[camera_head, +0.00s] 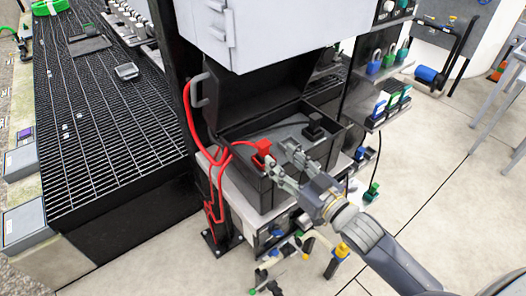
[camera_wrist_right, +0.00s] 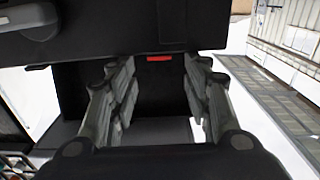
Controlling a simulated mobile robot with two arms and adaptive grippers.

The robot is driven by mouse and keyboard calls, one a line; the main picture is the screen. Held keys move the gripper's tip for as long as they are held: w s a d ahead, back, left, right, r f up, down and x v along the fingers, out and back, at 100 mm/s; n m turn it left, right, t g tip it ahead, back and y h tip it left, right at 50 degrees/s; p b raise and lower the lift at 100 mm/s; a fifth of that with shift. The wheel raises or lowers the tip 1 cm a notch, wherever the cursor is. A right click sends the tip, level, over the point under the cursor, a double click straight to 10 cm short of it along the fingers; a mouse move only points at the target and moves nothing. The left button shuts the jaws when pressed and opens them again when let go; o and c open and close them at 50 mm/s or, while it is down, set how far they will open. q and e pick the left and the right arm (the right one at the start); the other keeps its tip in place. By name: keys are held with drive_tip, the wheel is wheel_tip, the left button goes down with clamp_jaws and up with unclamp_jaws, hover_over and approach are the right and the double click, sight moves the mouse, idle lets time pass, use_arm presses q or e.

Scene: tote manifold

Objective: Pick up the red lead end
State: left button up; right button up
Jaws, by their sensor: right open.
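The red lead end (camera_head: 262,149) is a small red block at the end of a red cable. It shows at the open black case (camera_head: 240,170), near the case's front left side. My right gripper (camera_head: 280,158) is open, with its fingers just right of and in front of the red lead end. In the right wrist view my right gripper (camera_wrist_right: 158,85) shows both fingers apart and nothing clearly held between them. A red strip (camera_wrist_right: 158,58) shows beyond the fingers there; most of it is hidden. My left gripper is not in view.
The red cable (camera_head: 188,115) loops down left of the case. A black block (camera_head: 314,124) sits on the right inside the case. A grey cabinet (camera_head: 285,30) overhangs the case. Padlocks and tags hang at the right. A black grating (camera_head: 90,120) lies left.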

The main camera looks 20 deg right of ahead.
sight(267, 146)
drive_tip(key=shift+p+x, duration=0.65)
drive_tip(key=shift+x, duration=3.65)
drive_tip(key=shift+f, duration=0.1)
drive_tip(key=shift+s, duration=0.1)
clamp_jaws()
